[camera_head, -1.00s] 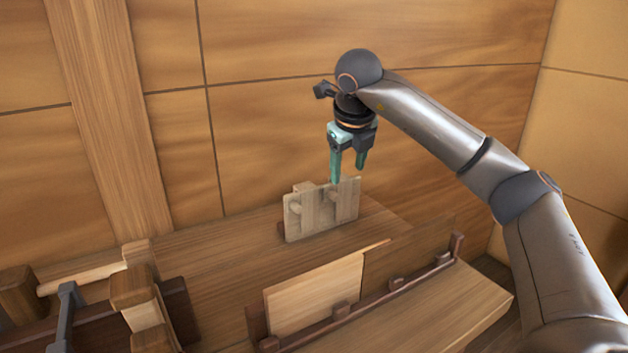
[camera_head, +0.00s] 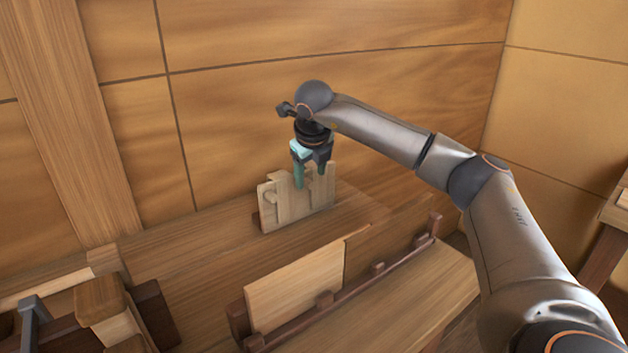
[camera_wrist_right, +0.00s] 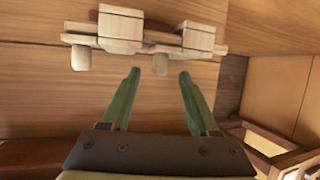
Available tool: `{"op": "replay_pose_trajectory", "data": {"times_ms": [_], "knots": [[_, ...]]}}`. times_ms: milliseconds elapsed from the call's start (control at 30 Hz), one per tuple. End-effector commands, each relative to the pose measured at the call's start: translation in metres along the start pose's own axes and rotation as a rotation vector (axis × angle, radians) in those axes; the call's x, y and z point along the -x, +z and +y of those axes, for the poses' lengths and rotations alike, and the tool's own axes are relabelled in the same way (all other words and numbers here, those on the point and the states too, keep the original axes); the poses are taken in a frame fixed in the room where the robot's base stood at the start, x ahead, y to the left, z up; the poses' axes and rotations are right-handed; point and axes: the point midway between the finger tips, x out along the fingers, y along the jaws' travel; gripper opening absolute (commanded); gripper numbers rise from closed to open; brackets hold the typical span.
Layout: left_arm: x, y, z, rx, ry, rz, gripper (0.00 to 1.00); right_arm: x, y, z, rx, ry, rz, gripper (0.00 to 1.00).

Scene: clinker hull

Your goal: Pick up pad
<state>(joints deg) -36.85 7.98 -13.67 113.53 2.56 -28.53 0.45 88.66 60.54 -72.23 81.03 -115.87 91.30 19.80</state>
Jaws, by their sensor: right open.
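An upright pale wooden piece (camera_head: 295,202) with pegs and raised blocks stands on the bench by the wall in the head view. I cannot tell for sure which part is the pad. In the right wrist view it shows edge-on, with two pale blocks (camera_wrist_right: 120,24) and round pegs (camera_wrist_right: 160,64). My right gripper (camera_head: 310,177) has green fingers and is open, with its fingers at the top of the piece. In the right wrist view the open gripper (camera_wrist_right: 159,76) has one peg in line with its gap; contact cannot be told. My left gripper is not in view.
A low rack (camera_head: 330,307) holding a pale panel (camera_head: 295,288) and a brown panel stands in front. Wooden blocks and a grey part (camera_head: 30,315) lie at the lower left. Bare bench (camera_head: 190,250) lies between. The plank wall is close behind.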

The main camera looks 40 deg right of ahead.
Motion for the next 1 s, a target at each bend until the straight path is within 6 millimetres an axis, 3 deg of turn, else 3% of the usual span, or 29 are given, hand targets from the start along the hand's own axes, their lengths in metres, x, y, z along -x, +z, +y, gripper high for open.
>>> {"op": "replay_pose_trajectory", "data": {"times_ms": [200, 467, 1000], "knots": [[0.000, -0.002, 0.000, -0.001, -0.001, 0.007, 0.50, -0.026, 0.000, 0.000, 0.001, 0.000, 0.001, 0.61], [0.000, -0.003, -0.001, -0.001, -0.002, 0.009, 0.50, -0.028, 0.001, 0.000, 0.001, 0.000, 0.000, 0.61], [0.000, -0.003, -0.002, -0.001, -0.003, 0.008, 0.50, -0.028, 0.001, 0.000, 0.000, 0.000, 0.000, 0.01]]}}
